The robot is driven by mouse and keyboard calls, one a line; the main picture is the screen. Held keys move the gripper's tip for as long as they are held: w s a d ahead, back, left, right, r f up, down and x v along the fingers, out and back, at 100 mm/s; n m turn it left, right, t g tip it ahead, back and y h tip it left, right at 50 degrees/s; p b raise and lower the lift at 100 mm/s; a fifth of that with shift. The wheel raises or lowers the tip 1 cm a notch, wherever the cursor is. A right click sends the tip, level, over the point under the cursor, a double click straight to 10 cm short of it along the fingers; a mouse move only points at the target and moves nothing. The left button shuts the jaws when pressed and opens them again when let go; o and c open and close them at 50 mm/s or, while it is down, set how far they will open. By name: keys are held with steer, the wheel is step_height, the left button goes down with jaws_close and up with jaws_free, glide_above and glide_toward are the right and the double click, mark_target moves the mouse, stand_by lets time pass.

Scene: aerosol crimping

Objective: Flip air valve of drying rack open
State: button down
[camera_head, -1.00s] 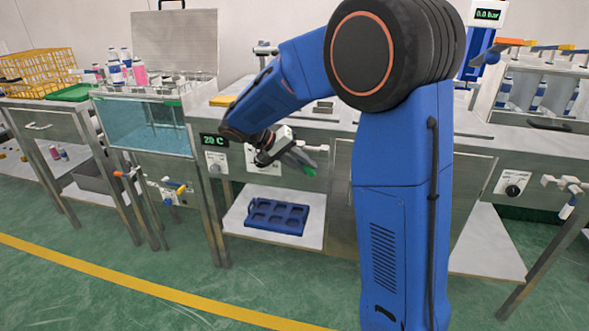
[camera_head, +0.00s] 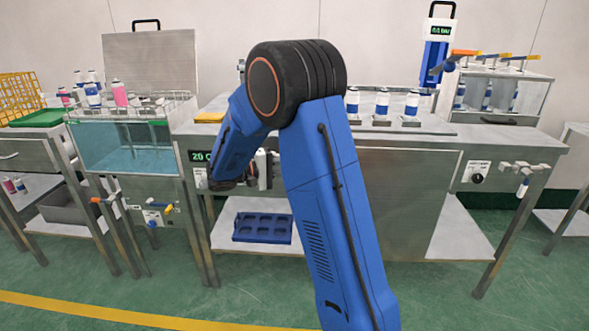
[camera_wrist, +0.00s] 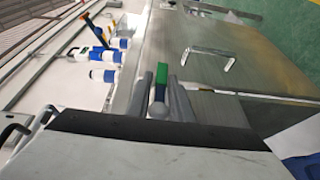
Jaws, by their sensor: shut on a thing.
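My gripper (camera_wrist: 160,88) shows in the wrist view with its grey fingers close around a small green-and-blue piece (camera_wrist: 161,76). In the head view my arm hides most of the gripper, in front of the bench panel with the green temperature display (camera_head: 199,156). A clear-fronted cabinet (camera_head: 530,95) with cans inside stands at the right, with orange and yellow lever handles (camera_head: 466,52) above it. I cannot tell which handle is the drying rack's air valve.
A water bath (camera_head: 110,148) with several valves below stands at the left. White-and-blue cans (camera_head: 382,103) stand on the bench. A blue tray (camera_head: 262,228) lies on the lower shelf. The green floor in front is clear.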

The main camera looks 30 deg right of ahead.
steer(key=shift+h, duration=0.3)
steer(key=c, duration=1.7)
jaws_free()
steer(key=shift+c, duration=0.2)
steer(key=shift+a, duration=0.1)
steer(key=v, duration=1.7)
steer(key=shift+w+a, duration=0.15)
steer(key=shift+w, duration=0.05)
steer(key=shift+r, duration=0.1)
